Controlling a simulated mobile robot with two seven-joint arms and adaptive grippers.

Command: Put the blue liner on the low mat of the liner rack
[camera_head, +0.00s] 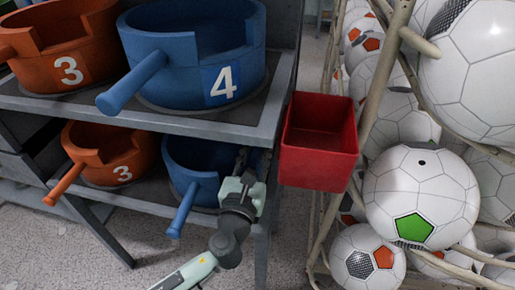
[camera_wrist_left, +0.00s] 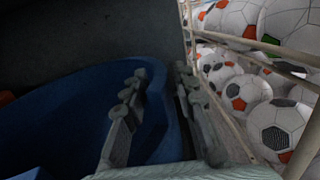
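A blue liner (camera_head: 193,166) sits on the lower shelf of the rack, on the right, with its handle pointing toward me. Another blue liner (camera_head: 190,55), marked 4, stands on a dark mat on the upper shelf. My left gripper (camera_head: 246,168) is at the right side of the lower blue liner. In the left wrist view, the gripper's fingers (camera_wrist_left: 158,105) are apart, with the blue liner's wall (camera_wrist_left: 168,125) between them. I cannot tell whether they touch it. The low mat under the liner is mostly hidden. My right gripper is not in view.
Orange liners marked 3 stand on the upper shelf (camera_head: 65,60) and lower shelf (camera_head: 105,160) at left. A red bin (camera_head: 318,170) hangs right of the rack. A ball cage with soccer balls (camera_head: 420,195) fills the right. A rack post stands close beside my left gripper.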

